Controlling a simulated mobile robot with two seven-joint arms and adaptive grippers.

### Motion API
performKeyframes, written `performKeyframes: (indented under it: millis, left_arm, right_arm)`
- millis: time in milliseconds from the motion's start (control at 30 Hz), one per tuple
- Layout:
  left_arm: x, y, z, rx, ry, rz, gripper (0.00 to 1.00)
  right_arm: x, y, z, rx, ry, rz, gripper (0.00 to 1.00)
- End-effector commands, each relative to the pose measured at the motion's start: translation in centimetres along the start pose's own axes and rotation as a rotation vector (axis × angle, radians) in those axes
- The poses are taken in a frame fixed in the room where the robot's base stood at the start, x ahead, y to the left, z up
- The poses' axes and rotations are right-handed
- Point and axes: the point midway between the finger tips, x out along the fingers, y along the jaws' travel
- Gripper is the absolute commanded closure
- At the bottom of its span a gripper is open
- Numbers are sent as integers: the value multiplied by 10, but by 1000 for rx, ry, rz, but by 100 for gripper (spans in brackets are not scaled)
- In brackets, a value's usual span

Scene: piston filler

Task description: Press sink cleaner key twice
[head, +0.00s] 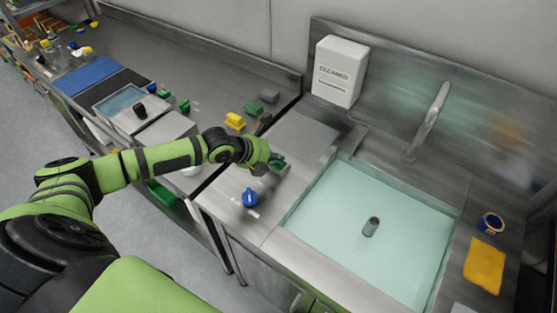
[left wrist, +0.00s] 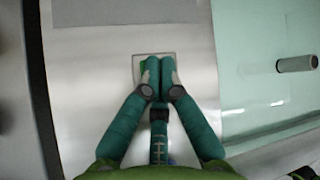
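A small square plate (left wrist: 137,57) with a green key (left wrist: 143,66) is set in the steel counter left of the sink, seen in the left wrist view. My left gripper (left wrist: 160,66) has its fingertips together over the right part of this key; the left part of the green shows beside them. I cannot tell whether the tips touch or press it. In the head view the left gripper (head: 277,161) is above the counter at the sink's left edge and mostly hides the key. Nothing shows between its fingers. My right gripper is out of view.
The sink basin (head: 340,220) with a grey upright drain tube (head: 371,227) is right of the gripper. A blue knob (head: 250,197) stands on the near counter. A white box (head: 340,71) and a faucet (head: 428,120) are behind. Yellow (head: 235,121) and green blocks (head: 254,107) lie behind the arm.

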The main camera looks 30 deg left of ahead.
Motion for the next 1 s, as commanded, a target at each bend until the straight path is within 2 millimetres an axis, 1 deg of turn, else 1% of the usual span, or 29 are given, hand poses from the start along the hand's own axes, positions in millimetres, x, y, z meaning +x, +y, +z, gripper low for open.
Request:
performKeyframes:
  millis: [33, 133, 467, 833, 1000]
  left_arm:
    - [0, 1, -2, -1, 5, 3, 100]
    - [-2, 0, -1, -1, 5, 3, 100]
    - [-16, -11, 10, 0, 4, 2, 100]
    - [-16, -12, 11, 0, 2, 1, 100]
    - [-23, -16, 16, 0, 1, 0, 100]
  right_arm:
    - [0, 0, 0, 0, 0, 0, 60]
    - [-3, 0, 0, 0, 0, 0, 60]
    - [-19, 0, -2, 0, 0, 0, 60]
    - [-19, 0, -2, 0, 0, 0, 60]
    - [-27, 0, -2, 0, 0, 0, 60]
